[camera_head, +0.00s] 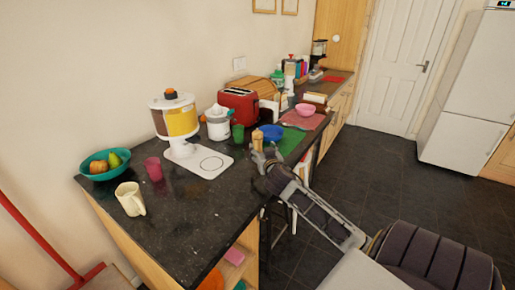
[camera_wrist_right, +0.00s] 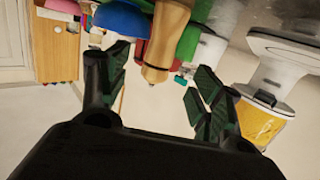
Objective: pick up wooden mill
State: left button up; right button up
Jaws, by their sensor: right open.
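The wooden mill (camera_head: 257,140) stands upright on the dark counter, near its front edge, just beyond my right gripper (camera_head: 265,158). In the right wrist view, which looks upside down, the mill (camera_wrist_right: 167,38) shows as a light brown turned body between the two open fingers (camera_wrist_right: 158,72). The fingers are apart on either side of it, and I see no clear contact. The far part of the mill is cut off by that picture's edge. My left gripper is not in view.
A blue bowl (camera_head: 271,132) and a green cup (camera_head: 238,133) stand close to the mill. A red toaster (camera_head: 238,105) and a juicer (camera_head: 217,122) stand behind. A cream mug (camera_head: 130,199) and pink cup (camera_head: 153,168) are left. The front-left counter is mostly clear.

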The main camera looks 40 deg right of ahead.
aim_at(259, 142)
jog(key=shift+x, duration=2.15)
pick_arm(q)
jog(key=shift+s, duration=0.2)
pick_arm(e)
jog(key=shift+w+d, duration=0.1)
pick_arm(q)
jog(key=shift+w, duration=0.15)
pick_arm(e)
jog(key=shift+w, duration=0.2)
jog(key=shift+w+d, duration=0.35)
jog(key=shift+w, duration=0.15)
jog(key=shift+x, duration=1)
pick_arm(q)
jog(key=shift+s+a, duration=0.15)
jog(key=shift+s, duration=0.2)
pick_arm(e)
jog(key=shift+x, duration=0.8)
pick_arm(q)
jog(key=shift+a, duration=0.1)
pick_arm(e)
jog(key=shift+c, duration=0.5)
jog(key=c, duration=1.1)
